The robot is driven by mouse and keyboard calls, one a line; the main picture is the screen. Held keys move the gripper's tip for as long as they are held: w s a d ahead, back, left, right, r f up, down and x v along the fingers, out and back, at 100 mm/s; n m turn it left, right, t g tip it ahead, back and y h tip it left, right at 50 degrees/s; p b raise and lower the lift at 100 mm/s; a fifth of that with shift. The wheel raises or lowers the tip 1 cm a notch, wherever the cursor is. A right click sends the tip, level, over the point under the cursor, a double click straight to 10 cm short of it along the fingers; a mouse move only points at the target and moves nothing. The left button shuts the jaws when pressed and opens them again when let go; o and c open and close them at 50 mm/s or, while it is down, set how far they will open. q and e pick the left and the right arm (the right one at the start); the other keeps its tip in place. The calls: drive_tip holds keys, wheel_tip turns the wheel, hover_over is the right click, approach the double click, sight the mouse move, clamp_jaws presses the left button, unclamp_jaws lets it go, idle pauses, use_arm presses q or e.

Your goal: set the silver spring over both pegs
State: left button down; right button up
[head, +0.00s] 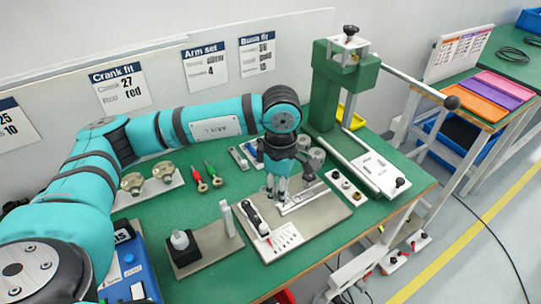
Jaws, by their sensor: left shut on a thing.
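My left gripper (276,196) reaches down over the grey fixture plate (329,211) on the green table. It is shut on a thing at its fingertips. A silver strip (304,197), which looks like the silver spring, lies at the fingertips and runs to the right, low over the plate. The fingers partly hide its left end. The two pegs are too small or too hidden to make out, so I cannot tell whether the spring is around them. My right gripper is not in view.
A black-handled tool (252,216) lies on the plate's left part. A green press (330,90) stands behind.

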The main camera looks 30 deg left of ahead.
use_arm(q)
drive_tip(key=n+p, duration=0.3)
drive_tip(key=a+r+n+p, duration=0.1)
drive_tip(key=n+p, duration=0.1)
drive_tip(key=n, duration=0.1)
drive_tip(key=s+a+r+n+p, duration=0.1)
drive_tip(key=n+p, duration=0.2)
drive_tip(key=n, duration=0.1)
drive_tip(key=shift+p, duration=0.35)
drive_tip(key=shift+f, duration=0.15)
drive_tip(key=shift+a+f+b, duration=0.1)
drive_tip(key=shift+f+b, duration=1.55)
drive_tip(key=shift+f, duration=1.15)
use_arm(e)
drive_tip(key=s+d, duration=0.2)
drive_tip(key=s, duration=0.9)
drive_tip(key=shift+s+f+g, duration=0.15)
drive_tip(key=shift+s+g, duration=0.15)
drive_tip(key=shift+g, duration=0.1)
use_arm(q)
drive_tip(key=shift+w+f+b, duration=0.1)
drive_tip(key=shift+f+b, duration=0.1)
drive_tip(key=shift+b, duration=0.2)
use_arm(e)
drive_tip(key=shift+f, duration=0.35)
use_arm(q)
drive_tip(key=shift+f, duration=0.15)
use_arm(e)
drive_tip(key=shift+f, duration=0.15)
